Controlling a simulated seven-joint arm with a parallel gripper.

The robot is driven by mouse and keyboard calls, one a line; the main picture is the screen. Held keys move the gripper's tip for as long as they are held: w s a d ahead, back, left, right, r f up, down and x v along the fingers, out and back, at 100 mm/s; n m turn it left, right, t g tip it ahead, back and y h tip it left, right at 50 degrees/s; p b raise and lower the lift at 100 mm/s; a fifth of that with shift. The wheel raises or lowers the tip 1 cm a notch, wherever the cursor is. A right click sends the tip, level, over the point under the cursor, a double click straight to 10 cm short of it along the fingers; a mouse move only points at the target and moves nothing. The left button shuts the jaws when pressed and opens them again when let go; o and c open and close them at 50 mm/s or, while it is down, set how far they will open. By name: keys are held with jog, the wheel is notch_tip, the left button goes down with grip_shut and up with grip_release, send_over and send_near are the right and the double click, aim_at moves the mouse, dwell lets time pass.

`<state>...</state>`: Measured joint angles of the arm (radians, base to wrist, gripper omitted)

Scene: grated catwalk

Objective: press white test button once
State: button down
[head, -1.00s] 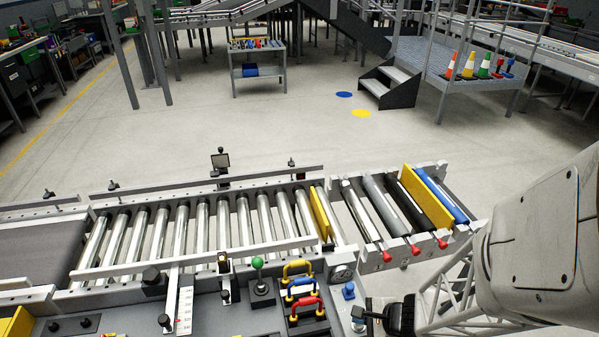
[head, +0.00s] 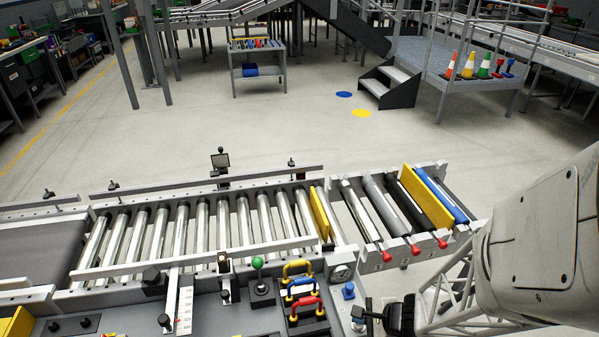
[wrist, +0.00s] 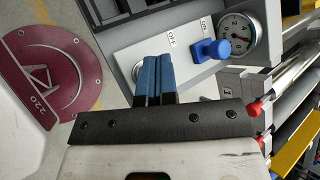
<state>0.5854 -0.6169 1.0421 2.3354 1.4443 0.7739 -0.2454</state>
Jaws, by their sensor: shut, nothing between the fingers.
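My gripper (wrist: 154,62) is shut, its two blue fingers side by side with nothing between them. In the head view my gripper (head: 358,312) is small, at the panel's right end. A pale round part, which looks like the white test button (wrist: 138,93), shows beside the fingers in the wrist view and is partly hidden by them. It also seems to show in the head view (head: 358,326), just below the fingertips. I cannot tell whether the fingers touch it.
A blue knob (wrist: 217,50) with ON and OFF labels and a round gauge (wrist: 237,31) sit close by. Coloured handles (head: 303,288) and a green-topped lever (head: 258,263) stand left. The roller conveyor (head: 203,222) lies beyond the panel.

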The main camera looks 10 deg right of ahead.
jog(key=shift+f, duration=1.25)
dwell(1.7)
jog(key=shift+r, duration=1.3)
jog(key=shift+r, duration=2.45)
notch_tip(320, 180, up, 14)
jog(key=n+g, duration=0.4)
jog(key=n, duration=0.6)
send_over(357, 325)
jog(key=a, duration=0.5)
notch_tip(357, 325, up, 15)
jog(key=s+n+h, duration=0.2)
jog(key=n+h, duration=0.4)
jog(key=n, duration=0.2)
jog(key=shift+s+a+f, duration=0.15)
jog(key=shift+s+a, duration=0.05)
